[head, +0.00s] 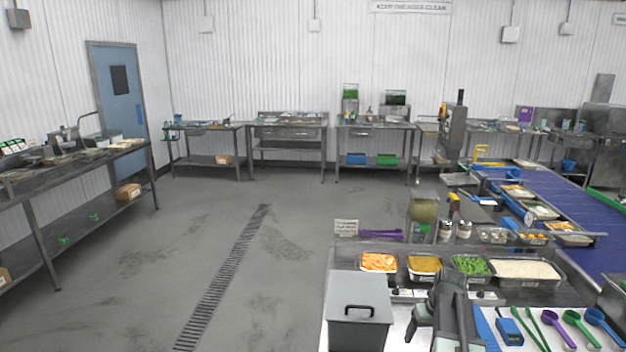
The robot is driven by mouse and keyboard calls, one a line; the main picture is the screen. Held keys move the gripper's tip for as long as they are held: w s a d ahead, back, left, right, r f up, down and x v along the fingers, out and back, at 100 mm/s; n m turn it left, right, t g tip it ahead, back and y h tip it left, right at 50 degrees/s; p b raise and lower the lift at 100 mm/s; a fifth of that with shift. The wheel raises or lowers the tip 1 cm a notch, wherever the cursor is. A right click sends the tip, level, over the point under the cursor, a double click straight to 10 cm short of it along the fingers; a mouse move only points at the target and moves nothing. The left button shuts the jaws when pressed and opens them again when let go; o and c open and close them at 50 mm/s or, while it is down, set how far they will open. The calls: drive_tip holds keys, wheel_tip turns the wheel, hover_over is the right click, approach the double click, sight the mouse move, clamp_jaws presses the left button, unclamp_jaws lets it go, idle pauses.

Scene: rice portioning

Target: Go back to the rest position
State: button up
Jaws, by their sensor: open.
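My arm, dark grey-green, stands folded at the bottom centre-right of the head view, in front of the row of food pans. My gripper (422,316) is at its end, above the counter, and appears open and empty. Its fingertips are small here and partly merge with the arm. The rice pan (527,270) is behind it to the right, full of white rice. Beside it are pans of green vegetables (471,265), yellow-brown food (424,264) and orange food (379,262).
A grey lidded bin (358,312) is left of my arm. Blue, green and purple scoops (553,319) lie on the right. A blue conveyor (585,222) with filled trays runs along the right. The floor (170,250) at left is open, with a drain grate.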

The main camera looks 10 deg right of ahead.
drive_tip(key=s+a+n+g, duration=0.1)
drive_tip(key=s+a, duration=0.1)
drive_tip(key=a, duration=1.4)
drive_tip(key=s+a+f+g, duration=0.1)
drive_tip(key=s+a, duration=0.2)
drive_tip(key=a, duration=1.2)
drive_tip(key=shift+s+a+n+h, duration=0.15)
drive_tip(key=shift+a+n+h, duration=0.15)
drive_tip(key=shift+a+n, duration=0.1)
